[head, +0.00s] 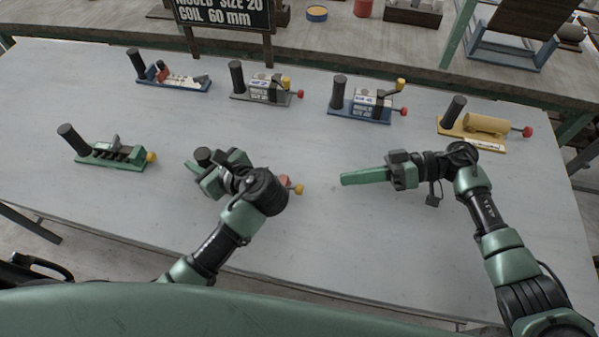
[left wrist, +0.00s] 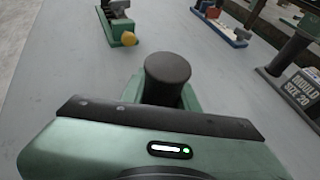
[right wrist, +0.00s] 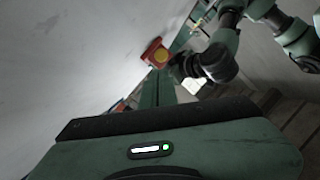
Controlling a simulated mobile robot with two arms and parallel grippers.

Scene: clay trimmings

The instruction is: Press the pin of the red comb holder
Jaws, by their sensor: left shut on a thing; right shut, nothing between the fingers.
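The red comb holder is mostly hidden under my left arm in the head view; its red end (head: 284,181) and yellow pin (head: 299,189) show. In the right wrist view the red end (right wrist: 150,47) faces me with the yellow pin (right wrist: 160,55) on it. My left gripper (head: 207,168) is shut on the holder's black post (head: 203,154), which also shows between its green fingers in the left wrist view (left wrist: 168,72). My right gripper (head: 345,180) is shut and empty. Its fingertips point left at the pin, with a gap of bare table between them.
A green holder (head: 100,155) with a yellow pin stands at the left. A blue holder (head: 185,85), a grey one (head: 262,97), another blue one (head: 362,117) and a yellow one (head: 465,142) line the back. The table (head: 400,240) is clear in front of the right gripper.

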